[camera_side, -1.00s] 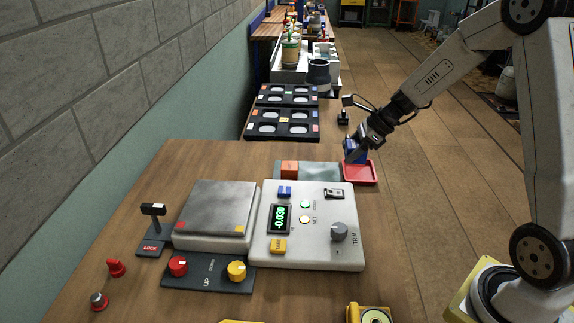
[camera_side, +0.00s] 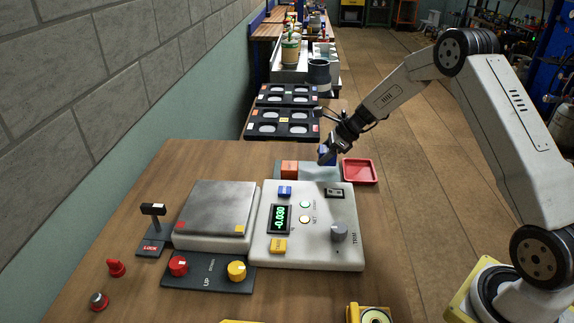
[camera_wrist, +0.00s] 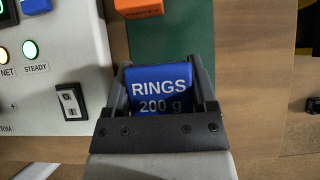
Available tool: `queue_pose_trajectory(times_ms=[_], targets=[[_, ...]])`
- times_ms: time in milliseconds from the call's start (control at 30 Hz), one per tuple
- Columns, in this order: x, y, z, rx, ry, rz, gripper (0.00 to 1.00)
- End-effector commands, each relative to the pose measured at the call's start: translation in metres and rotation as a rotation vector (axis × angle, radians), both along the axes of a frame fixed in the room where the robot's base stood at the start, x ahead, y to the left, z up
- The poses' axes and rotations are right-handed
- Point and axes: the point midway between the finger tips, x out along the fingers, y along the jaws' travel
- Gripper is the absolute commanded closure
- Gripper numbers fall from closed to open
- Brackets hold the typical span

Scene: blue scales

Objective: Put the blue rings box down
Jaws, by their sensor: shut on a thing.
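The blue rings box (camera_wrist: 160,88), lettered "RINGS 200 g", is between the two fingers of my gripper (camera_wrist: 162,80) in the wrist view. My gripper is shut on it. In the side view, my gripper (camera_side: 328,154) holds the blue box (camera_side: 322,158) over the right part of the grey-green mat (camera_side: 318,172). The mat shows as dark green in the wrist view (camera_wrist: 190,35). I cannot tell whether the box touches the mat.
An orange box marked "EMPTY" (camera_side: 289,169) stands on the mat's left part. A red tray (camera_side: 360,171) lies empty to the right. The scale's control panel (camera_side: 330,260) is in front, with the metal weighing plate (camera_side: 215,208) to its left. Black trays (camera_side: 262,133) stand behind.

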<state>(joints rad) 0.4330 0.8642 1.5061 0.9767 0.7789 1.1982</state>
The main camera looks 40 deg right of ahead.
Motion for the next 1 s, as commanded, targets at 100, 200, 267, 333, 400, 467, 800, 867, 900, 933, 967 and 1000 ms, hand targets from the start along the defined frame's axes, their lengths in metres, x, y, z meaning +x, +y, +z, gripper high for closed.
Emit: queue_pose_trajectory(times_ms=[100, 200, 267, 333, 400, 467, 800, 867, 900, 933, 967, 1000], targets=[[0.007, -0.001, -0.007, 0.0, -0.002, 0.0, 1.0], [0.009, -0.002, -0.01, 0.0, -0.002, 0.0, 1.0], [0.01, -0.002, -0.01, 0.0, -0.002, 0.0, 1.0], [0.01, -0.002, -0.01, 0.0, -0.002, 0.0, 1.0], [0.01, -0.002, -0.01, 0.0, -0.002, 0.0, 1.0], [0.011, -0.002, -0.012, 0.0, -0.002, 0.0, 1.0], [0.014, -0.003, -0.042, 0.0, 0.0, -0.001, 1.0], [0.014, -0.003, -0.046, 0.0, 0.0, 0.0, 1.0], [0.014, -0.003, -0.047, -0.001, -0.001, 0.0, 1.0], [0.014, -0.003, -0.047, -0.001, -0.001, 0.0, 1.0], [0.014, -0.003, -0.047, -0.001, -0.001, 0.0, 1.0], [0.014, -0.003, -0.047, -0.002, -0.002, 0.0, 1.0]])
